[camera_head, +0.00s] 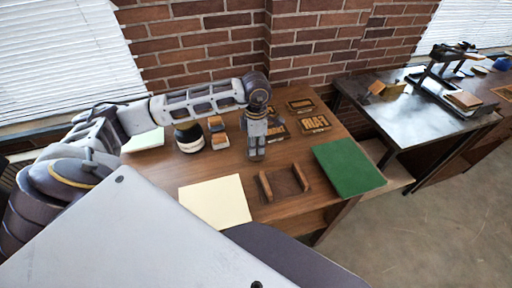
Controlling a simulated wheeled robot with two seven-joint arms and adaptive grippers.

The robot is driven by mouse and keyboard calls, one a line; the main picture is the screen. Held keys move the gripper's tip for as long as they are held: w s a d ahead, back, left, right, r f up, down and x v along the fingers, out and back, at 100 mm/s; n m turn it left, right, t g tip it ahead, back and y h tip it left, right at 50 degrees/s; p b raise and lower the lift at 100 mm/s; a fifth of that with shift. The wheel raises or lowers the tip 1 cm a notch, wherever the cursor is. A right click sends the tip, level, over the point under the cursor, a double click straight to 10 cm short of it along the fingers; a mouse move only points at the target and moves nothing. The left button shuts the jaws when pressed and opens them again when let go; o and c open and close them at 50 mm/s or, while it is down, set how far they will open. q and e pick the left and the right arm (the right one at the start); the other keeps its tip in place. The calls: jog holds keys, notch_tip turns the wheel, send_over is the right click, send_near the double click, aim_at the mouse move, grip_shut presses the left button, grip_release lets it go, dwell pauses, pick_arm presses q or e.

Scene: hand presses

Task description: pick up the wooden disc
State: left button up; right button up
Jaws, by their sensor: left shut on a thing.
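My left gripper (256,154) points straight down over the middle of the wooden table (235,166). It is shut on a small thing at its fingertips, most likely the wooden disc. The fingers hide nearly all of it, and I cannot tell whether it touches the tabletop. No other clear wooden disc shows on the table. My right gripper is not in view.
A wooden holder with two raised sides (284,184) stands in front of the gripper, between a cream sheet (215,202) and a green mat (348,167). A dark round pot (188,137) and small blocks (217,132) stand left; carved plates (314,123) lie behind. A press (445,75) stands on the right table.

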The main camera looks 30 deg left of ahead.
pick_arm(q)
jog(key=shift+r, duration=4.3)
